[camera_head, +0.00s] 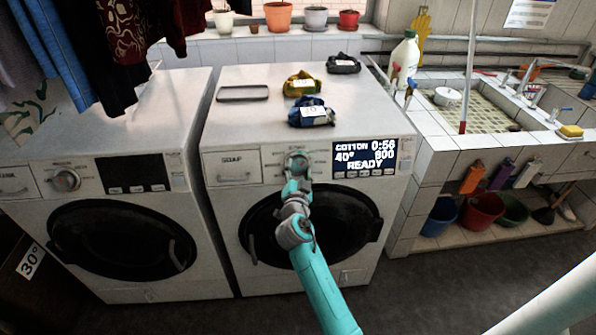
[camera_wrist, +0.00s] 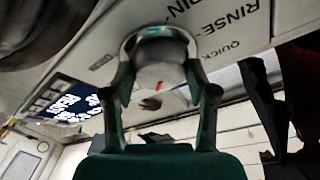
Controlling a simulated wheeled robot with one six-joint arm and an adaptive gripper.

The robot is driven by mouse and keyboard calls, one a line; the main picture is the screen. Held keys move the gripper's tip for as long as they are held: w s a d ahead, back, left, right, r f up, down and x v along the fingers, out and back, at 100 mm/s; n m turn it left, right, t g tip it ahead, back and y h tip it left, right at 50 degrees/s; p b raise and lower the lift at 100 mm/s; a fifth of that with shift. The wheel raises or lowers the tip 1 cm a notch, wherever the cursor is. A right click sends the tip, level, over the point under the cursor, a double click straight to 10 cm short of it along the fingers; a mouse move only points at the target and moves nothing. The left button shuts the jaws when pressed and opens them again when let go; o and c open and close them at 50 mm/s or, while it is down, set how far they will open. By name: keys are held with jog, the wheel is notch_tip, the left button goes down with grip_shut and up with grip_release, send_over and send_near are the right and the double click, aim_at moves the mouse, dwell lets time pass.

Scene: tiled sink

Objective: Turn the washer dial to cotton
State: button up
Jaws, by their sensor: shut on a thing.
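The right washer (camera_head: 224,190) has its round program dial (camera_head: 297,160) on the control panel, between the soap drawer and the display. My gripper (camera_head: 297,170) is at the dial and partly hides it. In the wrist view the two fingers of my gripper (camera_wrist: 160,85) are shut on either side of the silvery dial (camera_wrist: 160,48). Labels such as "RINSE" and "QUICK" show around the dial there. The washer's display (camera_head: 364,157) reads "COTTON 0:56", "40°", "800" and "READY". The dial's pointer position is too unclear to tell.
A second washer (camera_head: 105,180) stands on the left under hanging clothes (camera_head: 125,40). Folded cloth bundles (camera_head: 311,112) and a grey tray (camera_head: 242,93) lie on the right washer's top. A tiled sink (camera_head: 485,115) is at the right. Open floor lies in front.

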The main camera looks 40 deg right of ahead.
jog(key=o, duration=1.2)
jog(key=shift+c, duration=0.2)
jog(key=v, duration=1.2)
